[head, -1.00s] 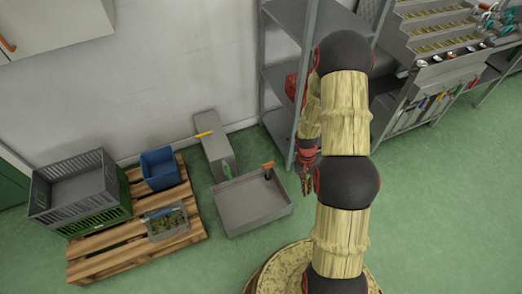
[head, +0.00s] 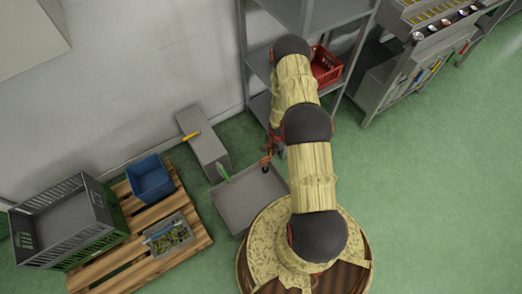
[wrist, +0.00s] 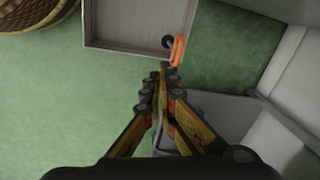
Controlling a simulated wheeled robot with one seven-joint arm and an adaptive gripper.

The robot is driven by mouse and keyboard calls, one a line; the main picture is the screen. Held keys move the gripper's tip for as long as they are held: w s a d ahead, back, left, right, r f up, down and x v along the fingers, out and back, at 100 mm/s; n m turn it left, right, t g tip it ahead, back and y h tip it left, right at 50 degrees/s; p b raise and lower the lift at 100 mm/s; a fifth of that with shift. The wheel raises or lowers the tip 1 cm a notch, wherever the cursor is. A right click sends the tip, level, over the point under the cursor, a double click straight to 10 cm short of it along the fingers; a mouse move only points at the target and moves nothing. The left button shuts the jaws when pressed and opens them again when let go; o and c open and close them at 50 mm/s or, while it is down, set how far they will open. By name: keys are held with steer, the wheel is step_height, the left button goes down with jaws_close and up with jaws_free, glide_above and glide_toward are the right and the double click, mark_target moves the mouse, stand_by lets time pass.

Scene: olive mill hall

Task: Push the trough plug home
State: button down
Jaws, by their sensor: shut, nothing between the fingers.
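The trough (head: 245,207) is a shallow grey open tray on the green floor; part of it shows at the top of the wrist view (wrist: 120,32). The plug, an orange handle (wrist: 178,50) with a dark round part beside it, sits at the trough's corner in the wrist view; in the head view the plug (head: 265,161) is at the far right corner. My gripper (wrist: 166,70) is shut and empty, its tips right by the orange handle. I cannot tell whether they touch. Part of my gripper is hidden by the arm in the head view.
A grey block with a yellow lever (head: 191,136) stands behind the trough, with a green piece (head: 223,173) near its edge. A pallet (head: 190,237) with crates lies left. A metal shelf (head: 243,60) with a red crate (head: 325,66) stands behind my arm. Floor at right is clear.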

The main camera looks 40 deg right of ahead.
steer(key=w+f+m+b, duration=0.1)
steer(key=w+f+b, duration=0.1)
steer(key=f, duration=0.2)
steer(key=w+f+b, duration=0.2)
steer(key=f, duration=0.3)
steer(key=w+f+m+t+b, duration=0.1)
steer(key=f+b, duration=0.1)
steer(key=f, duration=0.2)
steer(key=shift+w+d+f+m+b, duration=0.1)
steer(key=shift+w+f+m+b, duration=0.05)
steer(key=shift+w+m+b, duration=0.2)
step_height(320, 180, down, 5)
steer(key=shift+r+b, duration=0.2)
steer(key=shift+b, duration=0.65)
steer(key=shift+w+r, duration=0.1)
steer(key=shift+r, duration=0.1)
